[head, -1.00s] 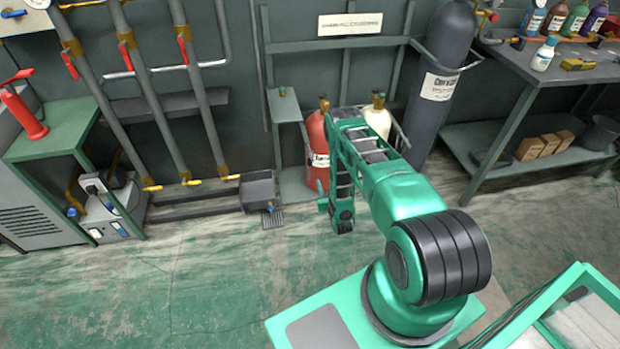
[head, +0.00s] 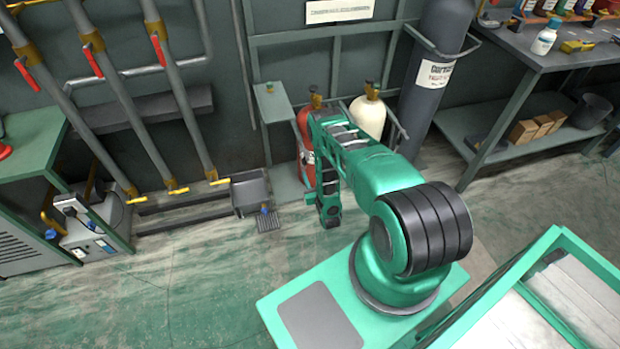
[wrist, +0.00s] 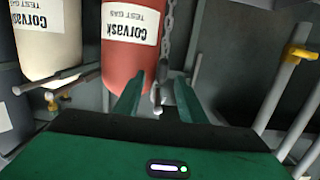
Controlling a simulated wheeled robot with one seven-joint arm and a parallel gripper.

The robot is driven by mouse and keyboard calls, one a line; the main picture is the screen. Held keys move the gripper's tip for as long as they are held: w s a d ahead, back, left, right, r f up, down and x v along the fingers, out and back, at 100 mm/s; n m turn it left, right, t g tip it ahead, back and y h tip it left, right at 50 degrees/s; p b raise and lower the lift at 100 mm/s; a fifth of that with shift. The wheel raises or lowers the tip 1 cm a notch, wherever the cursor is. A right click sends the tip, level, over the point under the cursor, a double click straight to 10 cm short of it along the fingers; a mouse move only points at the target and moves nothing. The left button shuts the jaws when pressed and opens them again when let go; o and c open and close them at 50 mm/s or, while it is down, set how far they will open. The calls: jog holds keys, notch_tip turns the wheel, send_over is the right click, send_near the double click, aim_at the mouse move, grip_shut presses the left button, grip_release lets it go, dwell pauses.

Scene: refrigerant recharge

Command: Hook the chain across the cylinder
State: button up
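In the wrist view, a grey metal chain (wrist: 167,38) hangs beside the red cylinder (wrist: 130,48), and a small metal end piece (wrist: 157,96) shows between the fingers of my gripper (wrist: 157,98). The fingers stand apart, with gaps visible around the piece. The cream cylinder (wrist: 47,40) is at the left, its label upside down like the red one's. In the head view, the red cylinder (head: 305,150) and cream cylinder (head: 368,117) stand upright by the wall, partly behind my arm. My fingertips and the chain cannot be made out there.
A large dark grey cylinder (head: 440,55) stands in a rail to the right. A shelved bench (head: 545,60) is beyond it. A small grey bin (head: 250,191) and pipes (head: 130,115) are left of the red cylinder. The floor at the front left is clear.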

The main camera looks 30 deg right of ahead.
aim_at(305, 164)
jog(key=shift+a+x, duration=0.15)
jog(key=shift+x, duration=2)
jog(key=shift+a+x, duration=0.15)
jog(key=shift+x, duration=2.05)
grip_shut()
